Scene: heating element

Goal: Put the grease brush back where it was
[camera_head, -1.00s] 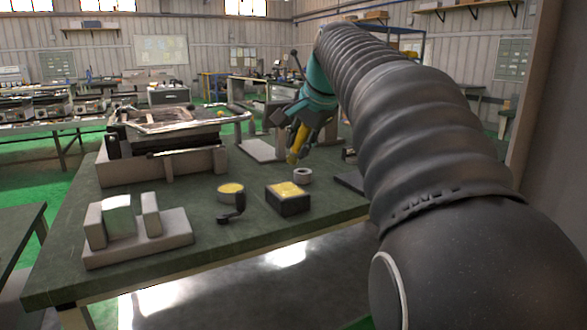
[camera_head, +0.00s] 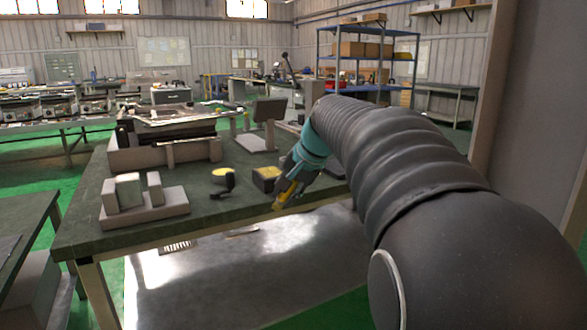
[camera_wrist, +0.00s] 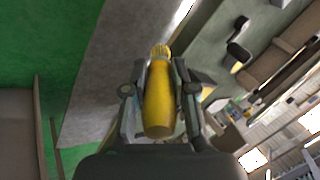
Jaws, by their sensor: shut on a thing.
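My gripper (camera_head: 292,186) is shut on the yellow grease brush (camera_head: 281,200). In the wrist view the brush (camera_wrist: 158,100) lies between both fingers of my gripper (camera_wrist: 160,90), its ribbed tip pointing away from the palm. In the head view the brush tilts down to the left, in front of the workbench's near edge and apart from the bench top. A black block with a yellow top (camera_head: 266,175) stands on the bench just behind my gripper. A round yellow-topped tin (camera_head: 222,172) with a dark piece beside it stands to its left.
The green-topped workbench (camera_head: 120,238) carries a grey stepped block fixture (camera_head: 150,204) at the front left and a large framed assembly (camera_head: 165,140) behind it. A tilted panel stand (camera_head: 268,118) is at the back. The front strip of the bench is clear.

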